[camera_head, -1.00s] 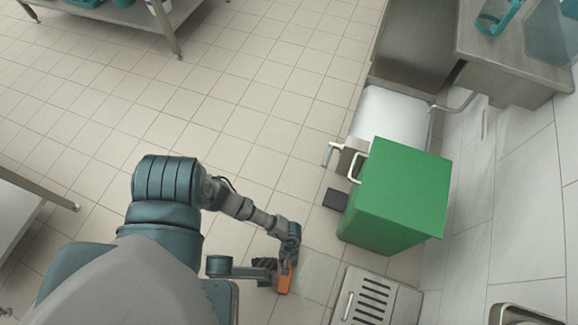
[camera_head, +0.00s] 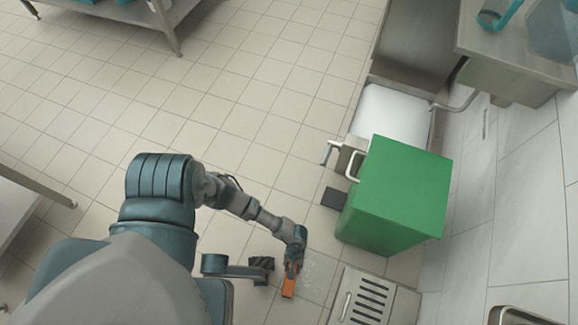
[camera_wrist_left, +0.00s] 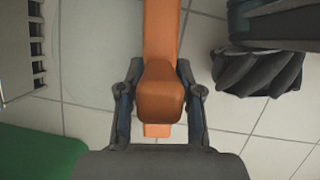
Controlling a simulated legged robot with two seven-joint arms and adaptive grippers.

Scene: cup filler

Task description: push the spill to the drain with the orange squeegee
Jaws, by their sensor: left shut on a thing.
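The orange squeegee (camera_head: 289,284) is low at the floor in the head view, left of the drain. My left gripper (camera_head: 293,262) is shut on it. In the left wrist view the orange squeegee (camera_wrist_left: 161,40) runs up between the two fingers of my left gripper (camera_wrist_left: 160,97); its far end is cut off by the frame. The spill (camera_head: 319,270) is a faint, speckled wet patch on the tiles, between the squeegee and the drain. The slotted metal drain (camera_head: 345,306) lies in the floor to the right; its edge also shows in the left wrist view (camera_wrist_left: 18,75). My right gripper is out of view.
A green box (camera_head: 396,195) stands just beyond the drain, with a small dark block (camera_head: 333,198) on the floor beside it. A metal counter (camera_head: 515,55) and white wall tiles line the right.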

